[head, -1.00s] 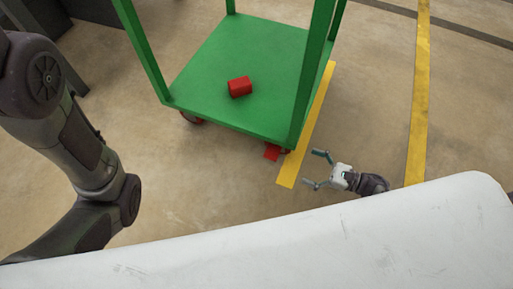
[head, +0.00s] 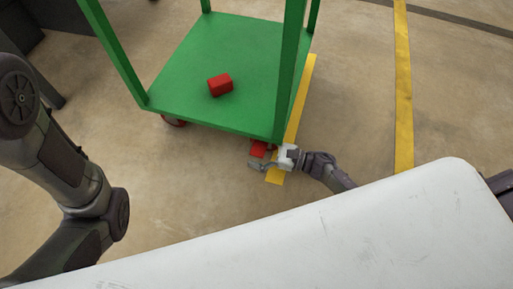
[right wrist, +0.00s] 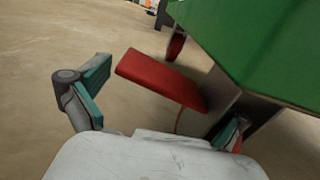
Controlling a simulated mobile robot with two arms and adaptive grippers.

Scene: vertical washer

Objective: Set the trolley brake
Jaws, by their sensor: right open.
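The green trolley (head: 188,75) stands on the floor in the head view. Its red brake pedal (head: 258,148) juts out low at the near right corner. The pedal also shows in the right wrist view (right wrist: 160,77) as a flat, slanted red plate. My right gripper (head: 263,158) is open at that corner. In the right wrist view, its fingers (right wrist: 163,112) lie on either side of the pedal, the right one close by the wheel mount. I cannot tell whether either finger touches the pedal. My left arm shows, but its gripper is out of view.
A red block (head: 220,85) lies on the trolley's deck. A yellow floor line (head: 299,100) runs beside the trolley's right side, and another line (head: 403,90) lies farther right. Dark equipment stands at the upper left. The floor between the two lines is clear.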

